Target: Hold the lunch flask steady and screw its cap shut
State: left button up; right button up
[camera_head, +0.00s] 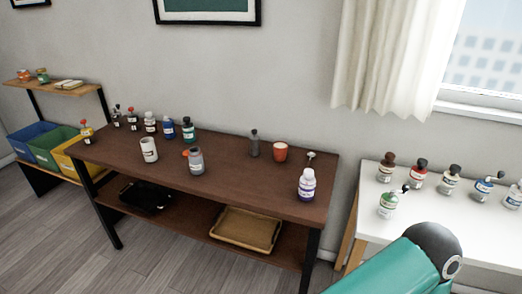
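Neither of my grippers is in view. I cannot tell for sure which container is the lunch flask. A grey labelled container (196,162) stands upright on the brown table, with a small orange-red part (186,153) at its upper left; I cannot tell whether that is a cap. A white labelled container (149,150) stands to its left. A white bottle with a blue-purple label (307,186) and pale top stands near the table's right front. Nothing is seen holding any of them.
The brown table (245,184) has several bottles at its back left, a dark slim bottle (254,143) and an orange-red cup (281,152). A tan tray (246,230) lies on its lower shelf. A white table (440,234) with several bottles stands right, partly behind my teal arm link.

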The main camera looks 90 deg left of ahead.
aim_at(195, 157)
jog(key=u, duration=0.25)
jog(key=i, duration=0.3)
jog(key=u, duration=2.6)
jog(key=i, duration=0.2)
jog(key=u, duration=0.95)
jog(key=k, duration=0.6)
jog(key=u, duration=0.45)
jog(key=i, duration=1.75)
jog(key=z, duration=0.45)
